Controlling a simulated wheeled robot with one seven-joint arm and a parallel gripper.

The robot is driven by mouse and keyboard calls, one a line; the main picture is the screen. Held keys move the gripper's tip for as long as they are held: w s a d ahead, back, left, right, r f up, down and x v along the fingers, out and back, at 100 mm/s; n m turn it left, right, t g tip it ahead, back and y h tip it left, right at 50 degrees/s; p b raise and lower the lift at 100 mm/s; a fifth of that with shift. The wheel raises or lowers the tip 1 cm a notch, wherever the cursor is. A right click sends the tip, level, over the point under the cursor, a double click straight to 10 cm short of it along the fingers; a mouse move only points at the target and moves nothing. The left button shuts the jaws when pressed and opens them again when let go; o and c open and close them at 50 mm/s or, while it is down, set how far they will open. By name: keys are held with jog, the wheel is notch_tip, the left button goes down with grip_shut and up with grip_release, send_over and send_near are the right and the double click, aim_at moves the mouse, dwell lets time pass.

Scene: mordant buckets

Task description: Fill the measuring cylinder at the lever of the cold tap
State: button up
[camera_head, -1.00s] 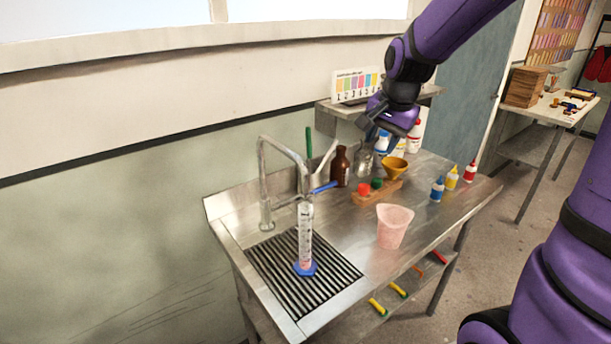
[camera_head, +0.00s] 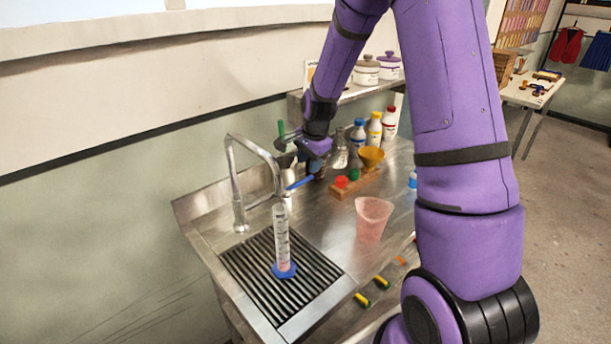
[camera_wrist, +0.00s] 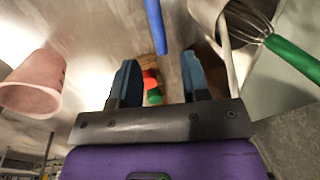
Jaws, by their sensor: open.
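The measuring cylinder (camera_head: 282,240), clear with a blue foot, stands upright on the black drain grate (camera_head: 262,290). A little pinkish content shows low in it. My gripper (camera_head: 300,152) is open and empty, just behind and above the lever. In the wrist view the lever lies beyond the open fingers (camera_wrist: 157,80), not between them.
A pink translucent beaker (camera_head: 373,218) stands on the steel bench, right of the grate. A wooden block with red and green stoppers (camera_head: 352,185), a yellow funnel (camera_head: 371,157) and bottles (camera_head: 375,130) stand behind. A green-handled whisk (camera_wrist: 290,58) is close to my gripper.

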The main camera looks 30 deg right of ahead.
aim_at(307, 178)
jog(key=shift+w+a+f, duration=0.1)
jog(key=shift+w+f, duration=0.05)
jog(key=shift+f, duration=0.75)
jog(key=shift+w+d+f, duration=0.1)
jog(key=shift+w+f, duration=0.1)
jog(key=shift+f, duration=0.7)
jog(key=shift+w+a+f, duration=0.1)
jog(key=shift+w+f, duration=0.05)
jog(key=shift+f, duration=0.75)
grip_shut()
